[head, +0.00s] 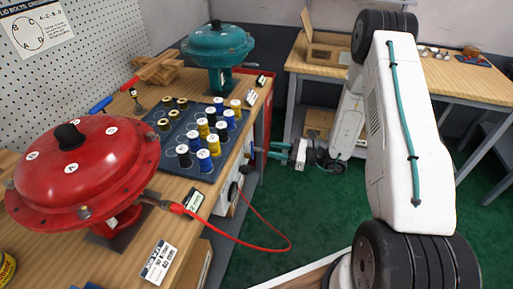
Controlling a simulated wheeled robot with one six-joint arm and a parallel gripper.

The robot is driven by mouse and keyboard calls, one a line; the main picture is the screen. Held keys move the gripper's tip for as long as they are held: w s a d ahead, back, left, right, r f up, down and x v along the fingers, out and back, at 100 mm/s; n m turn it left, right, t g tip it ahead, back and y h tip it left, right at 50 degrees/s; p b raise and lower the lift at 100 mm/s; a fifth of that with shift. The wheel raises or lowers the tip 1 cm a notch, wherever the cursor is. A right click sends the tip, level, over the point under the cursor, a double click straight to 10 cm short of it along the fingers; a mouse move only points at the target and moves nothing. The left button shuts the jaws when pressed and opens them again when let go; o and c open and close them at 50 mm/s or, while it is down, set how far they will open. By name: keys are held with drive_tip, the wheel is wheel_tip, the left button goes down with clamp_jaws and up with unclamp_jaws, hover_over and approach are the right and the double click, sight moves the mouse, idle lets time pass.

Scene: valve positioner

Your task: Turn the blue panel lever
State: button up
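My gripper (274,150) is at the bench's front side, in the middle of the view, with its fingers pointing left toward the white front panel (226,194). Two thin greenish fingers show with a gap between them, and I see nothing clearly held. The fingertips are close to the panel's far end; I cannot tell whether they touch anything. The panel carries small dark knobs or fittings, seen at a steep angle. I cannot make out a blue lever on it. A blue handle (101,105) lies on the bench top near the pegboard, beside a small brass fitting (137,97).
A red round actuator (75,165) and a teal one (218,50) stand on the wooden bench. A dark tray (172,143) holds several spools. A red cable (262,246) loops off the bench front. A second table (460,80) stands at the back right. Green floor (300,205) is open between.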

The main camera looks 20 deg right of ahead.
drive_tip(key=x, duration=0.7)
drive_tip(key=shift+w+f, duration=0.35)
drive_tip(key=shift+f, duration=0.05)
drive_tip(key=shift+a, duration=0.15)
clamp_jaws()
